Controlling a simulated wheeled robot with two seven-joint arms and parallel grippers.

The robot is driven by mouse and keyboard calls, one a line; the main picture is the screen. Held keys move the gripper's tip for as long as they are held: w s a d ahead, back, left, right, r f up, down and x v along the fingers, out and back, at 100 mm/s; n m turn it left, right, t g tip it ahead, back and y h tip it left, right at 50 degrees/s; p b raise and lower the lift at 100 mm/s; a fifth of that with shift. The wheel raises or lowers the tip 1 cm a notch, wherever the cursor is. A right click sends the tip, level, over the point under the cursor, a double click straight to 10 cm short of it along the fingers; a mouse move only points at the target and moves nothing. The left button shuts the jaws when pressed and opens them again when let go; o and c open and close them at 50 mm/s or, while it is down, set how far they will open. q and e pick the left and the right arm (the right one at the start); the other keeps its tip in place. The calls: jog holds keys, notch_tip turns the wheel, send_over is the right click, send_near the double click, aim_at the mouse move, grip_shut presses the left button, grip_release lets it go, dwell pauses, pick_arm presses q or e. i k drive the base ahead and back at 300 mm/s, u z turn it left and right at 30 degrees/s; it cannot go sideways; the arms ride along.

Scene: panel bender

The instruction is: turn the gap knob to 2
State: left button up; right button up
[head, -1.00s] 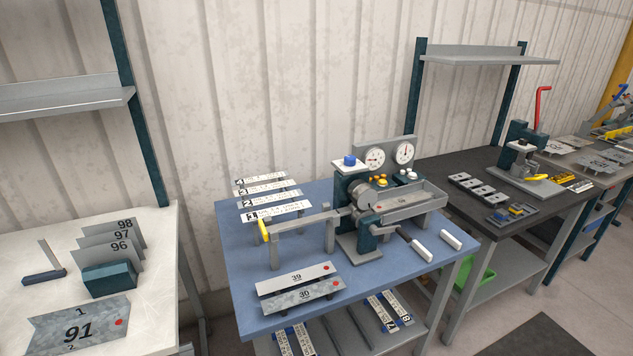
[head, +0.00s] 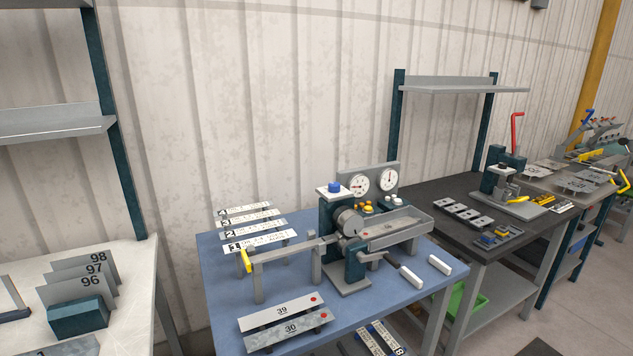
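The panel bender (head: 342,240) stands on the blue-topped table (head: 222,283), dark teal and grey. A blue knob (head: 334,187) sits on a white plate on top of its left post; it may be the gap knob, but its marks are too small to read. Two white dials (head: 386,181) with red needles face me on the back panel. Small yellow knobs (head: 365,207) and a white knob (head: 397,200) sit below them. Neither of my grippers is in view.
Numbered strips (head: 260,248) lie at the table's back left, and panels 39 (head: 282,309) and 30 (head: 290,328) near its front. A white table (head: 134,262) stands left, a dark bench (head: 440,190) right. Floor shows at the lower right.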

aim_at(334, 187)
jog(key=u, duration=3.1)
jog(key=k, duration=1.95)
jog(key=z, duration=1.85)
